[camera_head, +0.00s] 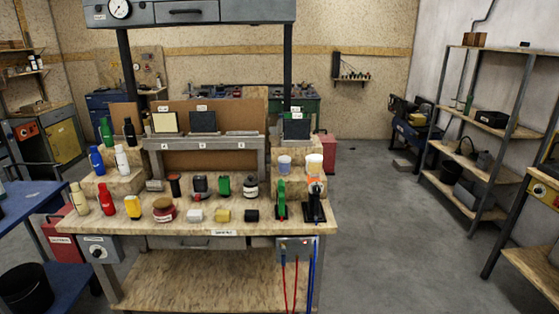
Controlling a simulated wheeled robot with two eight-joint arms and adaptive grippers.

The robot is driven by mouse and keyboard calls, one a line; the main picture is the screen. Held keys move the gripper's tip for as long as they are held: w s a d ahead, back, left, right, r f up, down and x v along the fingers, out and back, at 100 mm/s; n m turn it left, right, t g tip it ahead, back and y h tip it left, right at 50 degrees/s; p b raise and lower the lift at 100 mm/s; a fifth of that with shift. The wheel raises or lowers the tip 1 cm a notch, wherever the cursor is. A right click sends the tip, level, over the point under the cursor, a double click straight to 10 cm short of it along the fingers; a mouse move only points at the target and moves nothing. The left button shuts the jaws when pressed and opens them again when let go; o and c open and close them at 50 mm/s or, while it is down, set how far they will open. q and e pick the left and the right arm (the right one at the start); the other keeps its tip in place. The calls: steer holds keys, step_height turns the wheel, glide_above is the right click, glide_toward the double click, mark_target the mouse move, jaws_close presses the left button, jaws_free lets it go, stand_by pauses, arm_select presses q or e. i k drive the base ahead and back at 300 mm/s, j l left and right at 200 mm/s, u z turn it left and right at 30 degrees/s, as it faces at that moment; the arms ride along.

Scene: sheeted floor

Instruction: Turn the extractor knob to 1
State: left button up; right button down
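A grey box (99,249) hangs under the left front edge of the wooden workbench (150,233). It has a round pale knob (97,252) on its front face; its markings are too small to read. A grey overhead hood (190,12) spans the top of the bench on dark posts and carries a round white gauge (120,8). I cannot tell from any readable label which part is the extractor control. Neither of my grippers shows in the head view.
Several bottles, jars and small blocks stand on the bench and its steps. A panel (296,249) with red and blue cables hangs at the front right. A blue table (25,205) stands at left. Shelves (480,120) stand at right; the floor (400,230) between is clear.

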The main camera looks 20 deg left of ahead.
mark_target(97, 253)
steer(key=u, duration=1.85)
